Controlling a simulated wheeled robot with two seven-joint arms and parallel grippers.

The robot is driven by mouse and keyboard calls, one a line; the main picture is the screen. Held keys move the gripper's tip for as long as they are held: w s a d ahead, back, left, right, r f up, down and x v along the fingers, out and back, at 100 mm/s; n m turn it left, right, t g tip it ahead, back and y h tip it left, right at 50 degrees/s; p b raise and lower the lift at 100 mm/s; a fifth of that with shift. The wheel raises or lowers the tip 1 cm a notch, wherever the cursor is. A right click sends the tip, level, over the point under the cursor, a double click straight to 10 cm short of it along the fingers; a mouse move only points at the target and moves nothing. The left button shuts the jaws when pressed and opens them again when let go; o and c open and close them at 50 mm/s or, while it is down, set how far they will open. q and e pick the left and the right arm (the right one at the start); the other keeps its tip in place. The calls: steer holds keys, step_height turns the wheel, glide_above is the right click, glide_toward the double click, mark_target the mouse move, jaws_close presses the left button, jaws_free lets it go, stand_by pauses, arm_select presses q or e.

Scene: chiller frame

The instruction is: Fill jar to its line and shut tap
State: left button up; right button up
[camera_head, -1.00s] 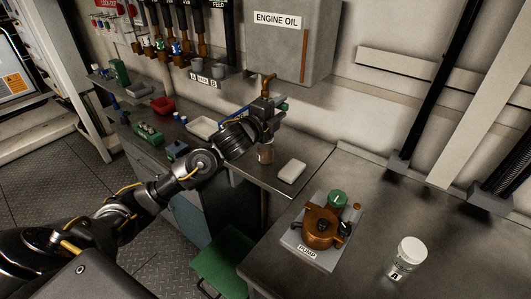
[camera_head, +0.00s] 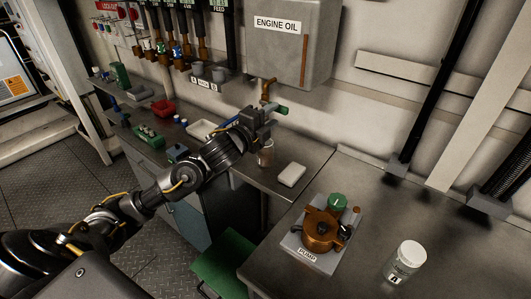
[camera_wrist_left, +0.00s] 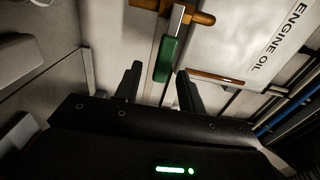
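The grey tank labelled ENGINE OIL (camera_head: 290,45) hangs on the wall, with a copper-coloured tap (camera_head: 267,88) below it. The tap's green handle (camera_head: 282,109) sticks out to the right, just beyond my left gripper (camera_head: 268,113). In the left wrist view the green handle (camera_wrist_left: 167,60) lies ahead of and between the two fingertips of my open left gripper (camera_wrist_left: 159,70); no grip on it shows. A small clear jar (camera_head: 265,154) stands on the bench below the tap, partly behind my gripper. Its line and level are too small to read. My right gripper is out of view.
A white block (camera_head: 291,174) lies right of the jar. The pump (camera_head: 322,230) and a white-lidded jar marked A (camera_head: 405,262) stand on the nearer bench. A white tray (camera_head: 201,129) and red bowl (camera_head: 163,107) are to the left. A green stool (camera_head: 225,262) stands below.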

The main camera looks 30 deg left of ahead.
arm_select(q)
steer(key=s, duration=0.4)
steer(key=shift+s+a+r, duration=0.25)
steer(key=shift+s+a, duration=0.1)
steer(key=shift+s, duration=0.05)
